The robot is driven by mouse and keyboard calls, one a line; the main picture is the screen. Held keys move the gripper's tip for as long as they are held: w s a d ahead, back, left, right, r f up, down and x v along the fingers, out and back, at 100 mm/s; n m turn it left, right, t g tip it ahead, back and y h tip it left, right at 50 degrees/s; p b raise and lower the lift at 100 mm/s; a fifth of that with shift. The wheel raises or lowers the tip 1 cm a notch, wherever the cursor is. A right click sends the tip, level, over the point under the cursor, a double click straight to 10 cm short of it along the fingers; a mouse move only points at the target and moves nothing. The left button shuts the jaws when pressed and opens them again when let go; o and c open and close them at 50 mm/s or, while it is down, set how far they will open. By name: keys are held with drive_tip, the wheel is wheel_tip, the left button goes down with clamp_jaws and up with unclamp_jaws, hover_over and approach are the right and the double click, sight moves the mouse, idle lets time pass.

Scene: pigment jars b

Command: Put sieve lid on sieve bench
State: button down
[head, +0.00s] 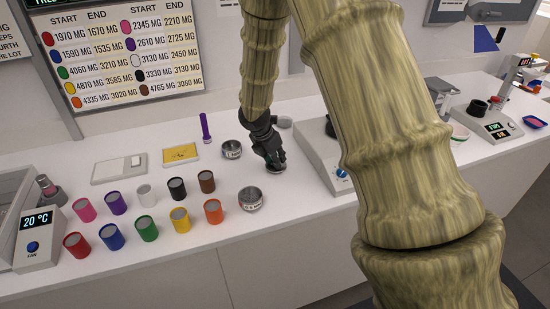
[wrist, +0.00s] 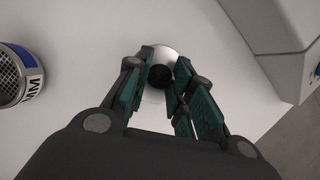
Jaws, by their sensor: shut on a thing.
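My gripper (head: 273,163) points down over the white counter. In the wrist view its fingers (wrist: 158,88) are closed around the dark knob (wrist: 160,75) of a round silver lid (wrist: 160,53). In the head view the lid (head: 277,170) shows only partly below the fingers, close to the counter; I cannot tell whether it touches. A metal mesh sieve (head: 250,200) with a label stands left of and nearer than my gripper; a sieve also shows in the wrist view (wrist: 12,75). A second metal sieve (head: 232,149) stands farther back. No part is clearly marked as the sieve bench.
Several coloured jars stand in two rows at left, including an orange jar (head: 213,212). A white device with a blue knob (head: 341,174) is close right of my gripper. A grey round piece (head: 284,123) lies behind. The counter's front edge is near.

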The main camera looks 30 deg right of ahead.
drive_tip(key=shift+f, duration=0.1)
drive_tip(key=c, duration=1.2)
unclamp_jaws()
drive_tip(key=shift+c, duration=0.2)
drive_tip(key=b+v, duration=0.1)
drive_tip(key=v, duration=1.1)
